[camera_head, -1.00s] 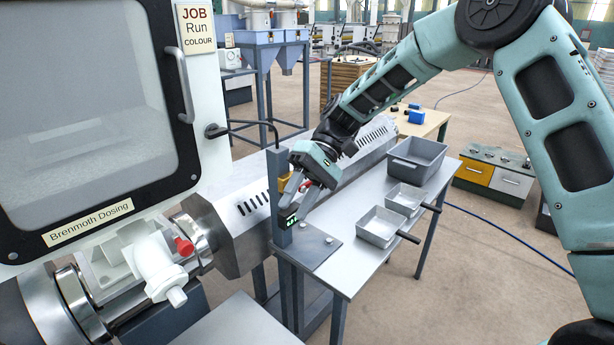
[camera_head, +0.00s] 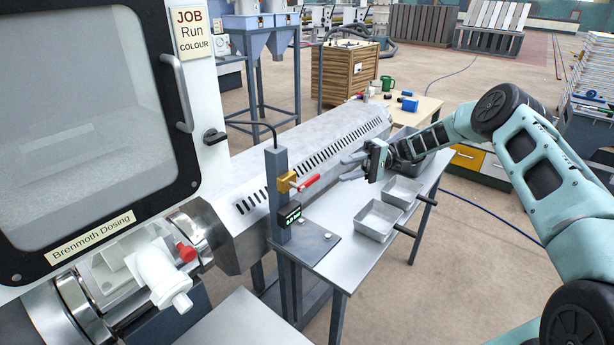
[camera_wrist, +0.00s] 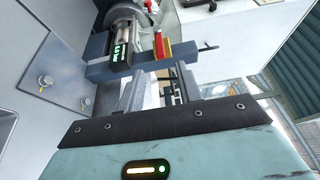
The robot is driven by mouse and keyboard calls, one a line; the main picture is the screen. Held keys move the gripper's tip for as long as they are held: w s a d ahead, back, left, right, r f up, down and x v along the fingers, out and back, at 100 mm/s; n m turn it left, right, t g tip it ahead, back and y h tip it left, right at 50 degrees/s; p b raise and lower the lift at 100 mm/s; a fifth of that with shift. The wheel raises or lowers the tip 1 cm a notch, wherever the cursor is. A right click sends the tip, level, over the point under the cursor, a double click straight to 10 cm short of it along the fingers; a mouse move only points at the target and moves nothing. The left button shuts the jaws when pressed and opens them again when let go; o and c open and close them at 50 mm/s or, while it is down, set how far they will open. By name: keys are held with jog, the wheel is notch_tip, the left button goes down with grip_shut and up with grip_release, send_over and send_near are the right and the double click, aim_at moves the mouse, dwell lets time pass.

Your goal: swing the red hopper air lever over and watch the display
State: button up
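The red hopper air lever (camera_head: 308,182) sticks out to the right from a brass valve (camera_head: 287,181) on a dark post. It also shows in the wrist view (camera_wrist: 160,46), beyond my fingertips. The small black display (camera_head: 290,214) is below the valve on the post. It shows lit green characters that look like 0.0 bar, also in the wrist view (camera_wrist: 120,47). My gripper (camera_head: 347,167) is to the right of the lever, clear of it, with its two fingers apart and nothing between them. The fingers also show in the wrist view (camera_wrist: 158,88).
The post's plate (camera_head: 318,246) is on a grey bench. Two shallow metal pans (camera_head: 378,222) and a deeper grey bin (camera_head: 402,150) stand to its right. The extruder barrel cover (camera_head: 300,150) runs behind. Another red-handled white fitting (camera_head: 165,270) is at the lower left.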

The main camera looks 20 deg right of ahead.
aim_at(309, 181)
jog(key=a+p, duration=0.1)
jog(key=a, duration=0.2)
jog(key=s+a+p, duration=0.1)
jog(key=a, duration=0.3)
jog(key=s+a+p, duration=0.1)
jog(key=a+p, duration=0.1)
jog(key=a, duration=0.2)
jog(key=shift+s+r, duration=0.1)
jog(key=shift+s, duration=0.05)
jog(key=shift+s+a, duration=0.15)
jog(key=shift+a, duration=0.55)
grip_shut()
